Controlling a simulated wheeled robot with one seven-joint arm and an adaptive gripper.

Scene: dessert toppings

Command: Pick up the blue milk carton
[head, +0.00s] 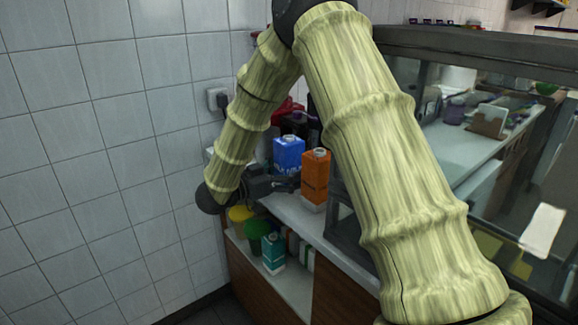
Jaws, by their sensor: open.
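The blue milk carton (289,156) stands upright on the white counter, with a pale cap on top. It is beside an orange carton (316,177), which stands to its right and a little nearer. My gripper (287,184) is dark and small in the head view, at the end of my arm, just below and in front of the blue carton. It is open. It overlaps the carton's lower part in the picture; I cannot tell whether it touches.
A shelf under the counter (344,262) holds a teal carton (273,253) and yellow and green tubs (256,236). A tiled wall (100,170) stands on the left. A glass-fronted case (460,48) stands on the right. Dark and red items crowd behind the cartons.

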